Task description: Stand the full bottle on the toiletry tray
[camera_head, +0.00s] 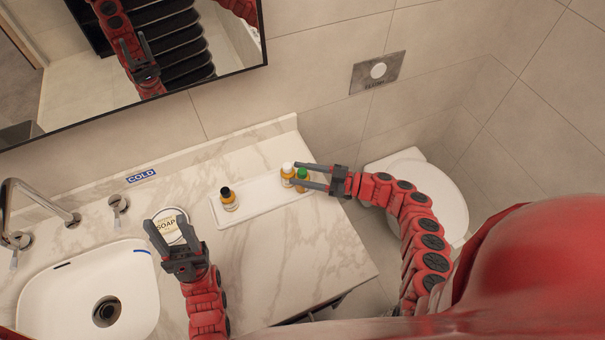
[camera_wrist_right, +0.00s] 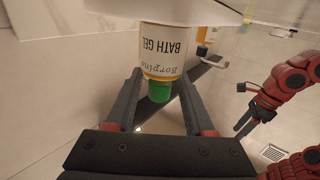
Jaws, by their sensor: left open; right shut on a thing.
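My right gripper (camera_head: 305,177) is shut on a green-capped amber bottle (camera_head: 302,186) at the right end of the white toiletry tray (camera_head: 262,207). In the right wrist view the bottle (camera_wrist_right: 163,55) sits between the fingers (camera_wrist_right: 160,78), with its "Bath Gel" label and green cap toward the camera. Its base is by the white tray edge; I cannot tell whether it touches. A black-capped bottle (camera_head: 228,202) stands at the tray's left end. Fill levels are unclear. My left gripper (camera_head: 167,221) is open and empty over the round soap.
The round soap container (camera_head: 168,233) lies left of the tray on the marble counter (camera_head: 280,255). A sink (camera_head: 85,285) with a tap (camera_head: 30,205) is at the left. A toilet (camera_head: 440,195) is beyond the counter's right edge. The counter in front of the tray is clear.

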